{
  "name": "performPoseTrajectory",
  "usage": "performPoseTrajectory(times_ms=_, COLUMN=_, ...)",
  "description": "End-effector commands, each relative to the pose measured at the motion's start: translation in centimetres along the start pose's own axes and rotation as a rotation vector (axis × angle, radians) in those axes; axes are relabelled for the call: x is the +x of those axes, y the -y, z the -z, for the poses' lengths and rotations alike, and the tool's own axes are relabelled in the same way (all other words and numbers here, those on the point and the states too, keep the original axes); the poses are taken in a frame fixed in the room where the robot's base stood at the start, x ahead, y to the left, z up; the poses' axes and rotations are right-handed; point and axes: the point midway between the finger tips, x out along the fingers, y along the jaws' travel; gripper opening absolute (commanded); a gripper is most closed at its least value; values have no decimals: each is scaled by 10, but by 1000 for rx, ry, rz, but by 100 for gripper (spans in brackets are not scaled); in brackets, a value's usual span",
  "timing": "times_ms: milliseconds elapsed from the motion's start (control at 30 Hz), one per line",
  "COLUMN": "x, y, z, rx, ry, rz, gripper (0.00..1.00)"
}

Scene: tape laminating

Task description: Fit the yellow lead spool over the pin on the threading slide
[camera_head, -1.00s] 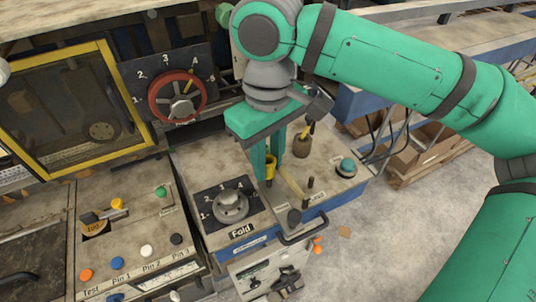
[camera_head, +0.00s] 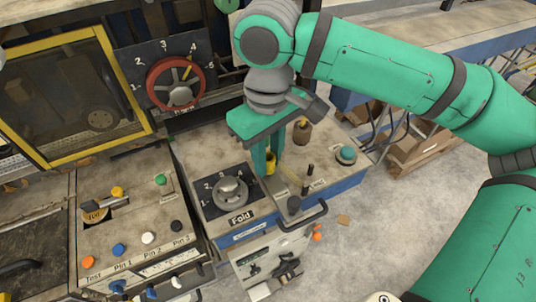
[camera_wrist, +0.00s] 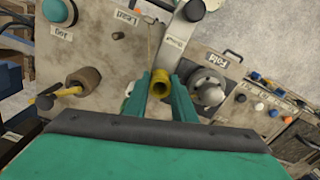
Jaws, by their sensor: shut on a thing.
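My gripper (camera_head: 266,165) points down over the cream console top, its two green fingers shut on the yellow lead spool (camera_head: 269,162). In the wrist view the spool (camera_wrist: 160,83) sits between the fingertips, its round bore visible. Thin dark upright posts (camera_head: 310,172) stand to the right of the spool in the head view, apart from it. I cannot tell for sure which one is the slide's pin. The wrist view shows a "Lead" label (camera_wrist: 127,17) and a "Thread" label (camera_wrist: 175,42) beyond the fingers. The height of the spool above the console is hard to judge.
The grey Fold dial (camera_head: 230,190) is close to the left of the fingers. A dark knob (camera_head: 294,204) stands near the front edge. A brown piece with a yellow stem (camera_head: 302,132) and a teal button (camera_head: 346,155) are at right. A red handwheel (camera_head: 175,83) is at back left.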

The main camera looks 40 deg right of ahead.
Motion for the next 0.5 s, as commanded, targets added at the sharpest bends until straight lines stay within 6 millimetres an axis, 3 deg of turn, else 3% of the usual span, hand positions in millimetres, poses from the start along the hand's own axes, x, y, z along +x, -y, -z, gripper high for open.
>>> performPoseTrajectory(times_ms=167, x=0, y=0, z=0, rx=0, ry=0, rz=0, gripper=2)
performPoseTrajectory(times_ms=200, x=0, y=0, z=0, rx=0, ry=0, rz=0, gripper=33)
performPoseTrajectory(times_ms=267, x=0, y=0, z=0, rx=0, ry=0, rz=0, gripper=45)
performPoseTrajectory(times_ms=500, x=0, y=0, z=0, rx=0, ry=0, rz=0, gripper=45)
